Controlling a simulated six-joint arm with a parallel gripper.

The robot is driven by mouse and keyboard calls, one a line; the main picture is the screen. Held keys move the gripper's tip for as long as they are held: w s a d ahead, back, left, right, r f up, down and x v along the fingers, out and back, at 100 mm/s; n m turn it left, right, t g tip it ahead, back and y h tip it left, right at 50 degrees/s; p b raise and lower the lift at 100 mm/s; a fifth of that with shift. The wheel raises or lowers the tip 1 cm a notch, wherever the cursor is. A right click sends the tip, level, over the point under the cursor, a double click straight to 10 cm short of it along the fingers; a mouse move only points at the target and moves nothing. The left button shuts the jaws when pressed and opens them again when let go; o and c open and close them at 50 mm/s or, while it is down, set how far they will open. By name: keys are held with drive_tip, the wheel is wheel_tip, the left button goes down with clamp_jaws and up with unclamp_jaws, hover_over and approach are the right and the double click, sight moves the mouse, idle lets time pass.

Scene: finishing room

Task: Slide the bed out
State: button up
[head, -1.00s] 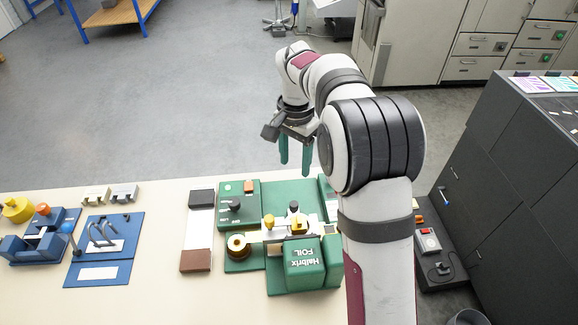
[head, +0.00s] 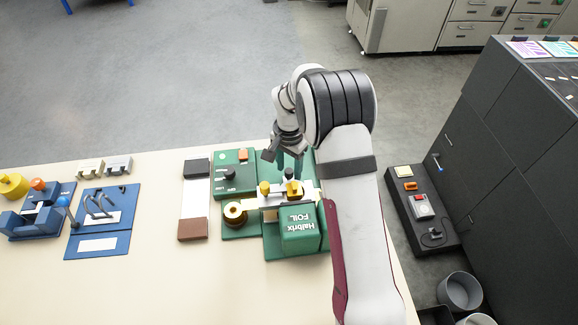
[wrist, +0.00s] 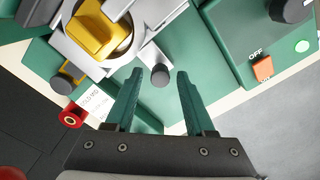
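The green foil machine (head: 301,236), marked "Halbrix FOIL", stands on the cream table. Its pale metal bed (head: 270,201) carries yellow and dark-topped parts. The wrist view shows the silver bed assembly (wrist: 168,15) with a gold block (wrist: 100,32) in a round fitting. A dark round knob (wrist: 160,75) sticks out at its near edge. My gripper (wrist: 160,72) is open and empty, with one green finger on each side of the knob in the wrist view. Whether the fingers are level with the knob I cannot tell. In the head view my gripper (head: 287,160) is above the machine's far edge; my arm hides its right side.
A control panel (head: 228,186) with a dark knob and orange switch is on the machine's left. A brown-and-white block (head: 195,210) and a blue punch-like device (head: 103,225) lie further left. A dark control box (head: 420,235) is right of the table. The table front is clear.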

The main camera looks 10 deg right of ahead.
clamp_jaws()
idle(1.2)
